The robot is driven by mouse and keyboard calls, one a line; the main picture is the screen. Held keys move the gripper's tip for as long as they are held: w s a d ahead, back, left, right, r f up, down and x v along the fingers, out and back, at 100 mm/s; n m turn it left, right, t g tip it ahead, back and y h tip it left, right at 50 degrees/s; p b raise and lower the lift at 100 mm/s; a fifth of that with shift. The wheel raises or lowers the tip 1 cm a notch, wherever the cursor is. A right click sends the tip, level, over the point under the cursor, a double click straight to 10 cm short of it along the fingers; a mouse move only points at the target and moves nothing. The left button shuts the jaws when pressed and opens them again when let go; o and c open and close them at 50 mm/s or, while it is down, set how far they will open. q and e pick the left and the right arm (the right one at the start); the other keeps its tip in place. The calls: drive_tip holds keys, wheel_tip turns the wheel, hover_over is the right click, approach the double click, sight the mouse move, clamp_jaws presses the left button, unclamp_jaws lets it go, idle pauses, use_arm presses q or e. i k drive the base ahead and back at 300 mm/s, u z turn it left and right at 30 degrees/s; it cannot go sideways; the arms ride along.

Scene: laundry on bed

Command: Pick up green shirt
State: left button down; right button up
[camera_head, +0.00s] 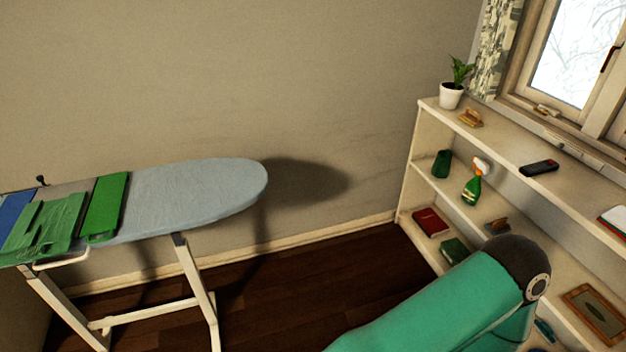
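A green garment (42,226), which looks like a shirt, lies rumpled near the left end of the ironing board (200,191). I cannot tell for certain which of the two is the green shirt. Neither of my grippers is in view. Only a teal arm link of mine shows at the bottom right, well away from the board.
A blue cloth (14,211) lies at the far left of the board. The board's right part is bare. A white shelf (412,150) on the right holds a potted plant (452,92), a spray bottle (473,188), books and a remote (539,168). Dark floor (290,280) between them is clear.

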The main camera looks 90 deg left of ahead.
sight(50, 213)
drive_tip(key=i, duration=1.2)
drive_tip(key=u, duration=1.4)
drive_tip(key=i, duration=0.15)
drive_tip(key=u, duration=2.95)
drive_tip(key=i, duration=1.3)
drive_tip(key=z, duration=0.4)
